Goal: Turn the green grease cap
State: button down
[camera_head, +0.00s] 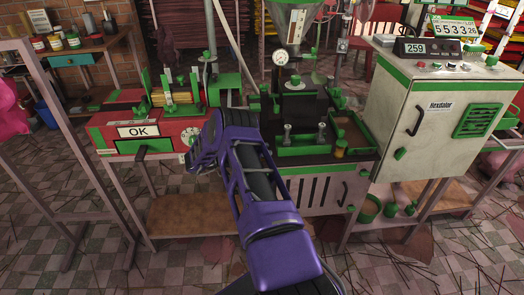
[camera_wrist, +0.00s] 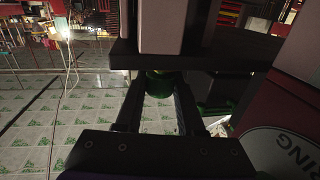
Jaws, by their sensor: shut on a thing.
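The green grease cap (camera_wrist: 158,84) shows dark green at the middle of the wrist view, under a dark horizontal plate. My gripper (camera_wrist: 156,98) has one finger on each side of the cap and is shut on it. The cap's far side and the exact finger contact are in shadow. In the head view my gripper (camera_head: 195,160) is at the right end of the red machine (camera_head: 102,133), by its white round dial (camera_head: 187,161). The fingertips and the cap cannot be made out there.
The dial (camera_wrist: 288,155) is close at the lower right of the wrist view. The central extruder (camera_head: 300,105) with its gauge stands right of my arm. A cream cabinet (camera_head: 435,110) stands farther right. A pinkish frame post (camera_head: 75,130) rises at left. Tiled floor lies below.

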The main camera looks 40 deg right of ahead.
jog(key=shift+f, duration=0.15)
jog(key=c, duration=0.5)
grip_release()
jog(key=v, duration=1.7)
jog(key=shift+a, duration=0.25)
